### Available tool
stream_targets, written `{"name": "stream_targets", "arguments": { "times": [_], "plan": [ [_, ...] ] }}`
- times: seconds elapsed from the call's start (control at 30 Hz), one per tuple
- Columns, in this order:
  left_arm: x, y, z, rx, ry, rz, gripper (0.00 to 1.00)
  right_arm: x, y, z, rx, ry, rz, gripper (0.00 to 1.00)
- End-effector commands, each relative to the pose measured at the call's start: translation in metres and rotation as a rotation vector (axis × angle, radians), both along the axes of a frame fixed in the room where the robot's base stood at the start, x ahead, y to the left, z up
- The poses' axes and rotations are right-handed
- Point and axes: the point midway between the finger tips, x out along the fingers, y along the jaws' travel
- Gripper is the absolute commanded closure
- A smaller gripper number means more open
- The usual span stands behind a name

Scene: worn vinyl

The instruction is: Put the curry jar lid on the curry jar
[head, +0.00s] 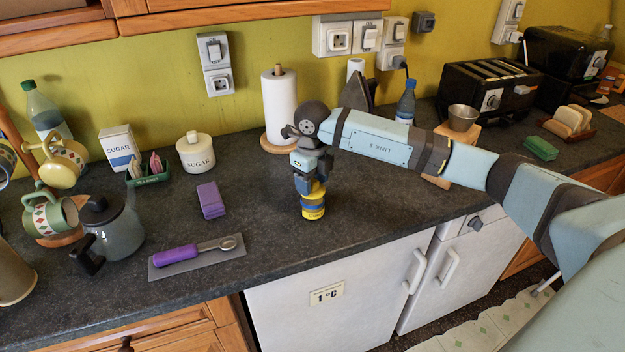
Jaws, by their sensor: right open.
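The curry jar (313,208), small and yellow with a dark band, stands upright on the dark counter near its front edge. My right gripper (309,188) points down directly over the jar, its fingers around the top. It is open. A yellow part at the jar's top, between the fingers, looks like the curry jar lid (318,188). The fingers partly hide it, and I cannot tell whether it sits fully level on the jar. My left gripper is not in view.
A paper towel roll (279,105) and an iron (357,95) stand behind. The counter around the jar is clear.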

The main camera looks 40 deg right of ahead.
Motion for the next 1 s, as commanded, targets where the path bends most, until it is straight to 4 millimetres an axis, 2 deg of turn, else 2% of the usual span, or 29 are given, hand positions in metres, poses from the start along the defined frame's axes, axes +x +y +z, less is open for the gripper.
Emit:
{"name": "stream_targets", "arguments": {
  "times": [0.43,1.0],
  "plan": [
    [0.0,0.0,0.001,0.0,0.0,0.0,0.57,0.0,0.0,0.002,0.0,0.0,0.0,0.44],
    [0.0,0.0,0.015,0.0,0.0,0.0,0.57,0.0,0.0,0.025,0.0,-0.001,0.0,0.44]
  ]
}}
